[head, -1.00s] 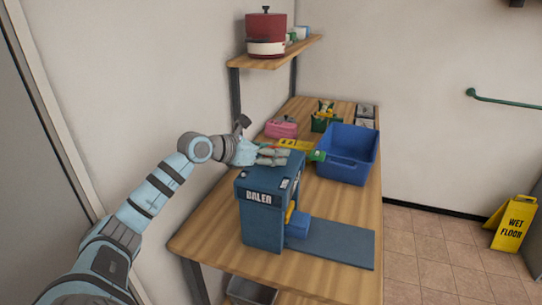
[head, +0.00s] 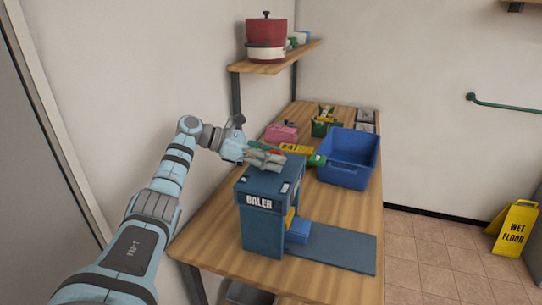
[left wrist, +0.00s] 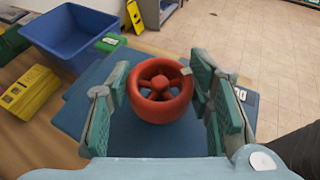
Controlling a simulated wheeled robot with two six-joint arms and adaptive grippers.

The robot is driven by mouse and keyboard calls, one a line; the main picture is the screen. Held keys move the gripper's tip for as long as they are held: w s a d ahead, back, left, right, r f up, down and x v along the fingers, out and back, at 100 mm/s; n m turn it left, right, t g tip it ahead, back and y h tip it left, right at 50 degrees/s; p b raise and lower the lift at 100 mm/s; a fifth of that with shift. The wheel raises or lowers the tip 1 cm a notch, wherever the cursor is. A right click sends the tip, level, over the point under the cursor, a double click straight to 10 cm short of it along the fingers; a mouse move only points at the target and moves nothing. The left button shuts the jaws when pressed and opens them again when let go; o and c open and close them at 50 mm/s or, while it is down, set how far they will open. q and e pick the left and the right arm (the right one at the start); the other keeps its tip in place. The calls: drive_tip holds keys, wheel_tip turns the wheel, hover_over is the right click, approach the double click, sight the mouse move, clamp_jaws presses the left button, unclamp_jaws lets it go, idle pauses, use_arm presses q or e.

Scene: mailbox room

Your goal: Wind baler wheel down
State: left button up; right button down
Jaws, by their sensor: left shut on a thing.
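The blue baler (head: 262,228) stands on the wooden table, with its name on the front. Its red wheel is on top, mostly hidden behind my fingers in the head view. In the left wrist view the red wheel (left wrist: 160,108) shows whole, with spokes and a round hub. My left gripper (head: 265,157) is over the baler's top, its two green-padded fingers (left wrist: 158,92) on either side of the wheel's rim and shut on it. My right gripper is in neither view.
A blue tub (head: 343,175) stands behind the baler. A yellow item (head: 295,149), a pink item (head: 282,133) and a green box are also on the table. A shelf (head: 272,64) with a red pot (head: 266,32) hangs above. A yellow wet-floor sign (head: 515,227) stands right.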

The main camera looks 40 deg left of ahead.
use_arm(q)
drive_tip(key=shift+f, duration=0.15)
drive_tip(key=o, duration=0.8)
drive_tip(key=shift+d, duration=0.1)
drive_tip(key=o, duration=0.4)
drive_tip(key=shift+w, duration=0.15)
drive_tip(key=v, duration=0.7)
drive_tip(key=shift+s+a, duration=0.2)
drive_tip(key=shift+s, duration=0.1)
drive_tip(key=shift+w, duration=0.1)
